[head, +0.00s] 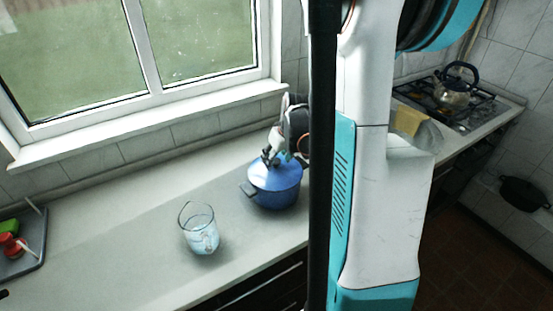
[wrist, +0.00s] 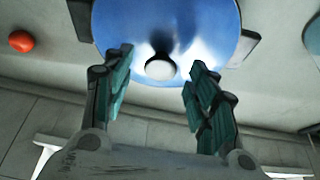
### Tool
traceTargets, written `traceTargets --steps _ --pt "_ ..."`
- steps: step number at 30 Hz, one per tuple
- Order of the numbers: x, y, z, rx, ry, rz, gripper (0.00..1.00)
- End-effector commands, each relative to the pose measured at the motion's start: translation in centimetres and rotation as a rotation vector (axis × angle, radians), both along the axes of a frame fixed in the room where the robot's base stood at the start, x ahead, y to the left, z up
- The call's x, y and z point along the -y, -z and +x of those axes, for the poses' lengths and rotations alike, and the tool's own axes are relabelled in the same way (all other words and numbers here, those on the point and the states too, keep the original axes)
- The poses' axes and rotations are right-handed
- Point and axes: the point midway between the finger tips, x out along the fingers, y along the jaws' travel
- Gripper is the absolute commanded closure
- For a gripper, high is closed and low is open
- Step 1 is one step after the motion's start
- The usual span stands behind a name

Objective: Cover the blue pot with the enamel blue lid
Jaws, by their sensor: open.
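The blue pot (head: 276,197) stands on the counter, with a dark side handle showing at its left. The enamel blue lid (head: 273,174) lies on top of the pot and looks about level; I cannot tell if it is fully seated. My gripper (head: 270,157) is just above the lid. In the wrist view the lid (wrist: 205,25) fills the top middle, with its pale round knob (wrist: 160,68) between my open fingertips. The fingers stand apart on both sides of the knob, and nothing is gripped. Dark handles show at both sides beneath the lid.
A clear glass jug (head: 200,230) stands left of the pot. A grey tray (head: 38,255) with red and green items is at the far left. The window ledge (head: 150,120) runs behind. A kettle (head: 454,91) sits on the stove at right. Counter between jug and tray is clear.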

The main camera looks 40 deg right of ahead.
Motion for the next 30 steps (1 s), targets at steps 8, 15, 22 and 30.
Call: traceTargets --steps 8,15,22,30 --pt "-0.4 -4.0 -1.7 0.000 0.001 0.000 0.47" --pt "-0.7 -7.5 -3.1 0.000 0.000 0.000 0.47" --pt "-0.8 -9.5 -3.9 0.000 0.001 0.000 0.47" --pt "-0.8 -10.0 -4.1 0.000 0.000 0.000 0.47"
